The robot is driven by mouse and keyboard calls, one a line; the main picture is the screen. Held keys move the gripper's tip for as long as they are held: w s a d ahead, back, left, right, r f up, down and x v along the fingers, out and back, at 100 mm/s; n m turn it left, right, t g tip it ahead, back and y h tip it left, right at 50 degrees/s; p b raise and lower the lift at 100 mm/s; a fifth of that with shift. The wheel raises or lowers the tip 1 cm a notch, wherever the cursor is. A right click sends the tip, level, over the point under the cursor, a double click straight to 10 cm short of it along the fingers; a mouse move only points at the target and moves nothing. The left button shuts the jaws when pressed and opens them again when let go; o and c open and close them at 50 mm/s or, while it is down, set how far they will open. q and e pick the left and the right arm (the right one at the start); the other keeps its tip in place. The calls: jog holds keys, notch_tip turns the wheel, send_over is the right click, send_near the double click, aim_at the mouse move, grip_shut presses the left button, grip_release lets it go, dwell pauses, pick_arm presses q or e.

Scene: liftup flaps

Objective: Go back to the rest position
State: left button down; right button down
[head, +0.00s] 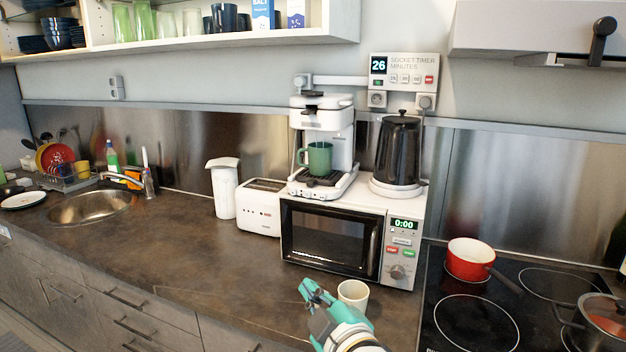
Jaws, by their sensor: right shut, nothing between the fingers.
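My right gripper (312,290) shows at the lower middle in the head view, low over the front of the counter. It is shut, with nothing between its teal fingers. A cream cup (353,292) stands on the counter just right of it, partly hidden behind my gripper and wrist. I cannot tell whether they touch. My left gripper is not in view. Overhead, an open shelf (200,47) holds glasses, bowls and boxes, and a grey cabinet with a dark handle (604,28) is at the upper right.
A microwave (330,236) stands behind my gripper, with a coffee machine holding a green mug (319,158) and a black kettle (397,150) on top. A red pot (470,258) is on the hob at right. The counter (180,255) to the left is clear up to the sink (92,207).

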jog(key=s+d+f+m+g+h, duration=0.1)
jog(key=d+f+m+g+h, duration=0.35)
jog(key=f, duration=1.05)
jog(key=d+f+n+g, duration=0.15)
jog(key=d+f, duration=0.65)
jog(key=f, duration=0.8)
jog(key=s+d+f+m+g, duration=0.2)
jog(key=s+f+m+g, duration=0.3)
jog(key=s+f, duration=0.85)
jog(key=s+a+f+m+g, duration=0.1)
jog(key=s+m+g, duration=0.1)
jog(key=s+m, duration=0.2)
jog(key=s+a+f+m+g+y, duration=0.1)
jog(key=s+f+m+g, duration=0.1)
jog(key=s+m, duration=0.2)
jog(key=shift+s+a+f+m, duration=0.25)
jog(key=shift+s+m, duration=0.05)
jog(key=shift+s, duration=0.75)
jog(key=shift+y, duration=0.25)
dwell(1.5)
